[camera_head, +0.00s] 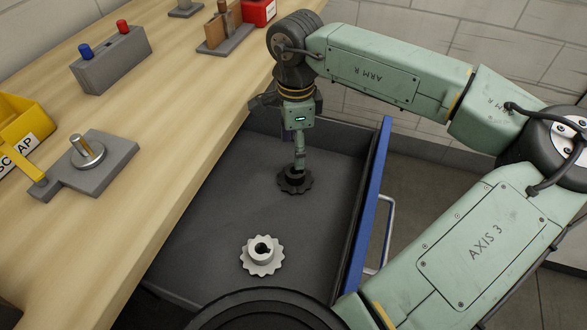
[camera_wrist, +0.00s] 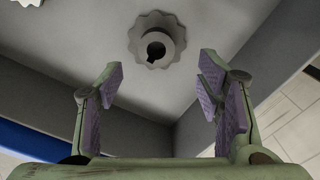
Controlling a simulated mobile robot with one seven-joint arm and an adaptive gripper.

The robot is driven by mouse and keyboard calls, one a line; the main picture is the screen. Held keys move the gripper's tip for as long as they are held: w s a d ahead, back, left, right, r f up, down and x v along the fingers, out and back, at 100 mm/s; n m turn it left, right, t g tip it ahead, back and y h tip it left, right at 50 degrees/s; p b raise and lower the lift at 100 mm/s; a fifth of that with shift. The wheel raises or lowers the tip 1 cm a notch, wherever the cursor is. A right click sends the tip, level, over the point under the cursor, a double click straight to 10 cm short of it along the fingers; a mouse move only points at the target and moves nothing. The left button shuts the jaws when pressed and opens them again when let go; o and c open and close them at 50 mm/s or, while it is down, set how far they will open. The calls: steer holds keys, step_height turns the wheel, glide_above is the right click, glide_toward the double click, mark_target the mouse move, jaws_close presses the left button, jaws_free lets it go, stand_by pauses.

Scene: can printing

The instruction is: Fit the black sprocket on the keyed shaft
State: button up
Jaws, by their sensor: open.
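The black sprocket (camera_head: 294,184) lies flat in the open drawer, partly hidden by my gripper. In the wrist view the black sprocket (camera_wrist: 157,48) looks grey, with its hub and keyed bore facing up. My gripper (camera_head: 299,166) points down just above it in the head view. In the wrist view my open gripper (camera_wrist: 160,78) has nothing between its pads; the sprocket shows beyond them. The shaft (camera_head: 84,149) stands upright and bare on a grey plate (camera_head: 110,167) on the bench. Its key cannot be made out.
A pale toothed sprocket (camera_head: 263,254) lies nearer in the drawer; its edge shows in the wrist view (camera_wrist: 25,2). The drawer has a blue front (camera_head: 377,180). A yellow scrap bin (camera_head: 25,118) and a grey block with blue and red knobs (camera_head: 112,70) stand on the bench.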

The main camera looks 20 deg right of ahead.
mark_target(295, 171)
steer(key=f, duration=0.2)
steer(key=f+p, duration=0.1)
steer(key=f, duration=0.2)
steer(key=f+p, duration=0.1)
steer(key=f, duration=0.2)
steer(key=shift+s, duration=0.25)
steer(key=c, duration=1.3)
